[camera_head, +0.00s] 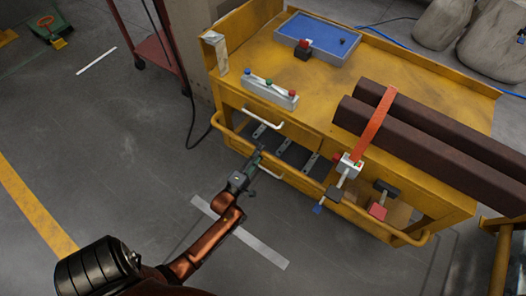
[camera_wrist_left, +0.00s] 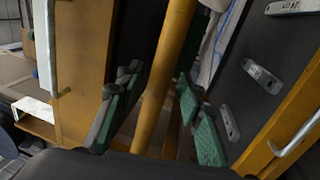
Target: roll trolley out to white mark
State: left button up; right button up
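The yellow trolley (camera_head: 300,120) stands right of centre in the head view, with a yellow push rail (camera_head: 290,178) along its near side. My left gripper (camera_head: 256,160) is at this rail. In the left wrist view, its green-padded fingers (camera_wrist_left: 160,118) are apart, with the yellow rail (camera_wrist_left: 168,65) running between them. Contact cannot be told. A white mark (camera_head: 262,248) lies on the floor in front of the trolley, partly hidden by my left arm. A second white strip (camera_head: 97,61) lies further off at upper left. My right gripper is not in view.
Dark beams (camera_head: 430,135) with an orange strap (camera_head: 375,125) lie on the trolley, beside a blue tray (camera_head: 318,38) and a button box (camera_head: 269,92). A red stand (camera_head: 155,50) and a cable (camera_head: 190,125) are left of it. Grey floor is open at left.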

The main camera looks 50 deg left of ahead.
pick_arm(q)
jog(key=shift+w+a+r, duration=0.1)
jog(key=shift+w, duration=0.15)
jog(key=shift+c, duration=0.7)
grip_shut()
